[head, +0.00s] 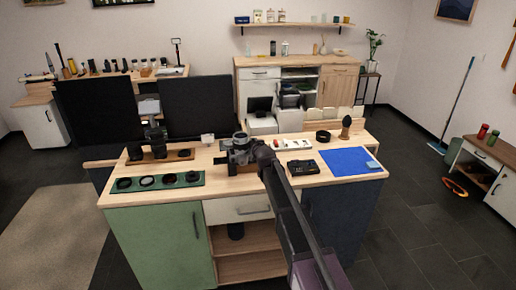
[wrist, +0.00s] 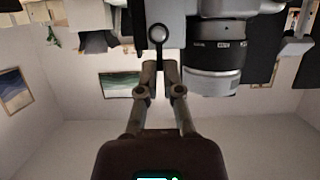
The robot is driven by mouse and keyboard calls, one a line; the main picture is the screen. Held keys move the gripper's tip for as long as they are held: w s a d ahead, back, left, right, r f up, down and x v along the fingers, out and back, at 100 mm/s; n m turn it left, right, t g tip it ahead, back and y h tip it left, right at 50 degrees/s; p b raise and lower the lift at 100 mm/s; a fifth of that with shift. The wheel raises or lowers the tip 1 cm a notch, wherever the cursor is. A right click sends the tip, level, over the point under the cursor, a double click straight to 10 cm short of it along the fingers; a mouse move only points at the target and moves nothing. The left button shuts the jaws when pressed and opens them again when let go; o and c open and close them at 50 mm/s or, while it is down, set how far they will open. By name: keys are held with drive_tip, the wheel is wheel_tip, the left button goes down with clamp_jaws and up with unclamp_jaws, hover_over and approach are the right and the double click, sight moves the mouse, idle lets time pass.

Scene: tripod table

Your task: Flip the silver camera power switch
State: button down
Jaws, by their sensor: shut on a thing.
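The silver camera (head: 239,142) stands on the light wooden worktop, partly hidden by my arm. In the wrist view its silver body (wrist: 180,12) and its black and silver lens (wrist: 214,55) fill the upper right, very close. The power switch (wrist: 158,36) shows there as a dark lever with a round end, left of the lens. My gripper (wrist: 160,66) is at the camera's body, with its fingertips closed together on the lever's free end. In the head view my gripper (head: 254,150) reaches the camera's right side, and its fingertips are hard to make out.
A green mat (head: 154,182) with lens parts lies left, and a wooden tray (head: 170,156) with dark items stands behind it. A black device (head: 301,167) and a blue mat (head: 350,161) lie right. Two dark panels (head: 200,104) rise behind the worktop.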

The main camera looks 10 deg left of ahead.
idle(0.4)
drive_tip(key=c, duration=0.8)
unclamp_jaws()
drive_tip(key=shift+d, duration=0.15)
drive_tip(key=s+d+m+g+p, duration=0.1)
drive_tip(key=s+d+g+p, duration=0.2)
drive_tip(key=s+d, duration=0.5)
drive_tip(key=s+d+r+m+g+p, duration=0.1)
drive_tip(key=s+d+g+p, duration=0.3)
drive_tip(key=s+d, duration=0.5)
drive_tip(key=shift+s+d+r+p, duration=0.25)
drive_tip(key=shift+s+p, duration=0.95)
drive_tip(key=shift+s, duration=2.6)
